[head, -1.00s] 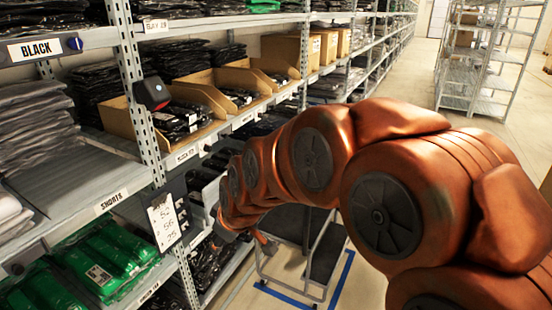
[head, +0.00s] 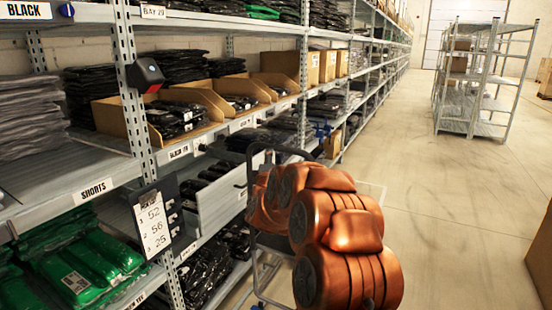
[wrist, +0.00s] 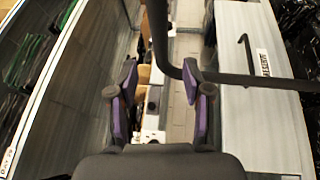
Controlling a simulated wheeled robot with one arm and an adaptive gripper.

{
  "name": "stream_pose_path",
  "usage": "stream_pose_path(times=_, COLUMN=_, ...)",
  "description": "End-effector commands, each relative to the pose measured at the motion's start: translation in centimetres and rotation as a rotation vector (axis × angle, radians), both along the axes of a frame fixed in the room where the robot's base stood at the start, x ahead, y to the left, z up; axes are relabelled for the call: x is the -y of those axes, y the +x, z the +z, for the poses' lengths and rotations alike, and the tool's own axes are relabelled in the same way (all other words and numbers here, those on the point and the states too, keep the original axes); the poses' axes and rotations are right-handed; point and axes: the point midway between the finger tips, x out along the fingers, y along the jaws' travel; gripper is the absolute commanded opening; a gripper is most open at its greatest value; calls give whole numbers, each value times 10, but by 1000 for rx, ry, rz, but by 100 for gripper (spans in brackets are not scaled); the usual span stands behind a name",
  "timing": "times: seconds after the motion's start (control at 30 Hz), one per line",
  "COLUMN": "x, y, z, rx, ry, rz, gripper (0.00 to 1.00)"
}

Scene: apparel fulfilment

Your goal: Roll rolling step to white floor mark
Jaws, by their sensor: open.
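The rolling step stands beside the shelving in the head view, mostly hidden behind my arm. Its dark curved handrail (head: 250,165) and part of its grey frame (head: 258,275) show. In the wrist view, a dark bent rail (wrist: 250,80) crosses close to my fingertips. My gripper (wrist: 160,82) has its two purple-padded fingers apart, with nothing clearly held between them. I cannot tell whether the rail touches a finger. The gripper is hidden behind the arm in the head view.
Shelving (head: 95,185) with bagged garments and cardboard bins runs along the left. A wire rack (head: 475,85) stands at the back right. A cardboard box (head: 543,255) is at the right edge. The floor (head: 450,210) between them is clear.

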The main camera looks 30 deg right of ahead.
Motion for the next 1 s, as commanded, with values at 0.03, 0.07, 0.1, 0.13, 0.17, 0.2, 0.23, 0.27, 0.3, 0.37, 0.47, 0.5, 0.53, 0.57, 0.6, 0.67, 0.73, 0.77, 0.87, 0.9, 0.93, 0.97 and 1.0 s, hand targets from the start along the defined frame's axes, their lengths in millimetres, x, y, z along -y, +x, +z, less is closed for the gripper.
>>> stream_pose_path(times=0.03, x=7, y=-1, z=-4, rx=6, ry=-29, rz=-23, gripper=50)
stream_pose_path(times=0.07, x=11, y=-1, z=-4, rx=8, ry=-42, rz=-34, gripper=50)
stream_pose_path(times=0.1, x=14, y=-2, z=-4, rx=9, ry=-56, rz=-45, gripper=50)
stream_pose_path(times=0.13, x=15, y=-2, z=-4, rx=10, ry=-63, rz=-49, gripper=50)
stream_pose_path(times=0.17, x=17, y=-1, z=-3, rx=10, ry=-67, rz=-54, gripper=50)
stream_pose_path(times=0.2, x=18, y=0, z=-3, rx=11, ry=-71, rz=-56, gripper=50)
stream_pose_path(times=0.23, x=19, y=1, z=-2, rx=11, ry=-71, rz=-57, gripper=50)
stream_pose_path(times=0.27, x=20, y=2, z=-2, rx=11, ry=-71, rz=-57, gripper=50)
stream_pose_path(times=0.3, x=21, y=4, z=-1, rx=11, ry=-71, rz=-57, gripper=50)
stream_pose_path(times=0.37, x=24, y=8, z=-1, rx=11, ry=-70, rz=-57, gripper=50)
stream_pose_path(times=0.47, x=29, y=16, z=1, rx=11, ry=-70, rz=-55, gripper=50)
stream_pose_path(times=0.5, x=32, y=20, z=3, rx=12, ry=-70, rz=-55, gripper=50)
stream_pose_path(times=0.53, x=33, y=22, z=4, rx=12, ry=-70, rz=-54, gripper=50)
stream_pose_path(times=0.57, x=34, y=25, z=4, rx=12, ry=-70, rz=-54, gripper=50)
stream_pose_path(times=0.6, x=37, y=28, z=4, rx=11, ry=-69, rz=-54, gripper=50)
stream_pose_path(times=0.67, x=41, y=32, z=5, rx=12, ry=-69, rz=-55, gripper=50)
stream_pose_path(times=0.73, x=45, y=37, z=6, rx=11, ry=-70, rz=-56, gripper=50)
stream_pose_path(times=0.77, x=47, y=40, z=6, rx=10, ry=-69, rz=-56, gripper=50)
stream_pose_path(times=0.87, x=51, y=47, z=6, rx=8, ry=-68, rz=-54, gripper=50)
stream_pose_path(times=0.9, x=52, y=49, z=8, rx=9, ry=-69, rz=-54, gripper=50)
stream_pose_path(times=0.93, x=53, y=51, z=9, rx=11, ry=-69, rz=-54, gripper=50)
stream_pose_path(times=0.97, x=55, y=52, z=10, rx=12, ry=-70, rz=-54, gripper=50)
stream_pose_path(times=1.0, x=56, y=54, z=11, rx=13, ry=-70, rz=-54, gripper=50)
